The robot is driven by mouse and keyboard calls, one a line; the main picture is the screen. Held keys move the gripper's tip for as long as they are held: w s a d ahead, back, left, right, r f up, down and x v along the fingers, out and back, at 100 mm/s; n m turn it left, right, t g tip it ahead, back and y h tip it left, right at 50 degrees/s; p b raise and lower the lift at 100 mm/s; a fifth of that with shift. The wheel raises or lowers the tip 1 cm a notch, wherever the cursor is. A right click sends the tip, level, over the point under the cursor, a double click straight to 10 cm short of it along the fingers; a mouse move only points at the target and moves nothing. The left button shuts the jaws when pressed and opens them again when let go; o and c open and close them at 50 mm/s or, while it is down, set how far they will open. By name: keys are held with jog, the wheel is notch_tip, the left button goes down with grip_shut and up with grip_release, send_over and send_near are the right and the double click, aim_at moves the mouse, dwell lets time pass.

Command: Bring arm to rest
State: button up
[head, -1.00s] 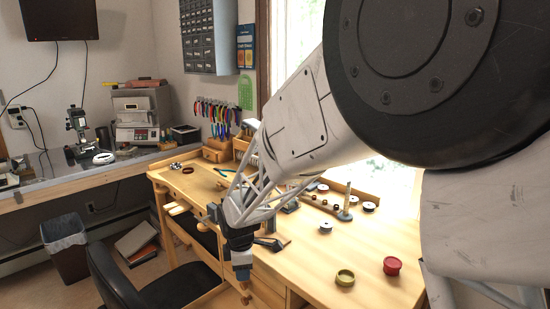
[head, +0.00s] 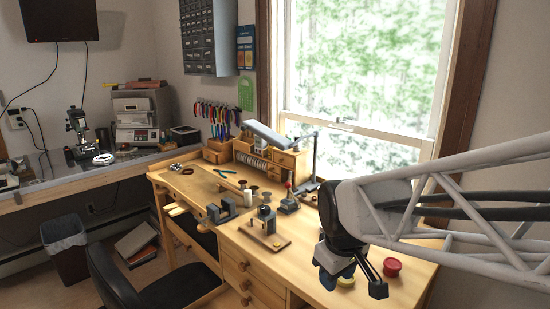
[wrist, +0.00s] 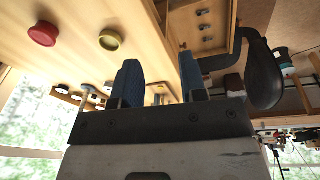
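My gripper (head: 338,264) hangs at the end of my arm above the right part of the wooden bench (head: 300,266) in the head view. In the wrist view its two blue fingers stand apart, and my gripper (wrist: 159,64) is open with nothing held between them. My arm reaches in from the right edge of the head view, in front of the lower window.
A red lid (head: 392,267) and a yellow ring (head: 347,281) lie on the bench near my gripper; the ring is partly hidden. Small tools and a wooden drawer unit (head: 285,160) stand farther back. A black chair (head: 115,275) stands at the bench's left front.

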jog(key=s+d+m, duration=0.3)
jog(key=s, duration=0.3)
jog(key=s+d+r+m, duration=0.1)
jog(key=s+d+m, duration=0.2)
jog(key=s, duration=0.4)
jog(key=shift+r+m+t, duration=0.15)
jog(key=shift+m+t, duration=0.15)
jog(key=shift+m, duration=0.2)
jog(key=shift+w+d, duration=0.1)
